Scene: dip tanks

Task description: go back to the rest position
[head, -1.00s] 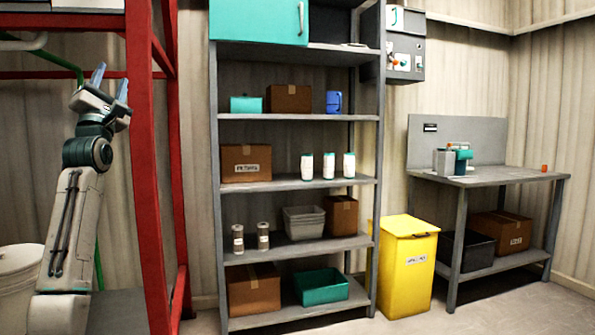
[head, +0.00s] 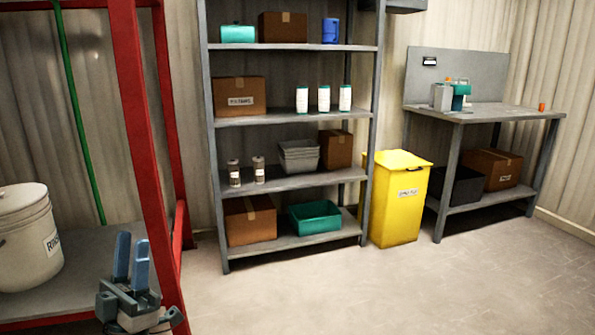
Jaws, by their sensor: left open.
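My left gripper (head: 131,262) is at the bottom left of the head view, its two blue fingers pointing up. It is open, with nothing between the fingers. It is in front of the red frame (head: 143,150) and to the right of a white lidded bucket (head: 22,250), apart from the bucket. Most of my left arm is below the picture. My right gripper is not in view.
A grey shelf unit (head: 300,114) with boxes, bottles and bins stands at the back. A yellow bin (head: 397,208) and a grey workbench (head: 480,116) are to its right. The floor (head: 400,290) in front is clear.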

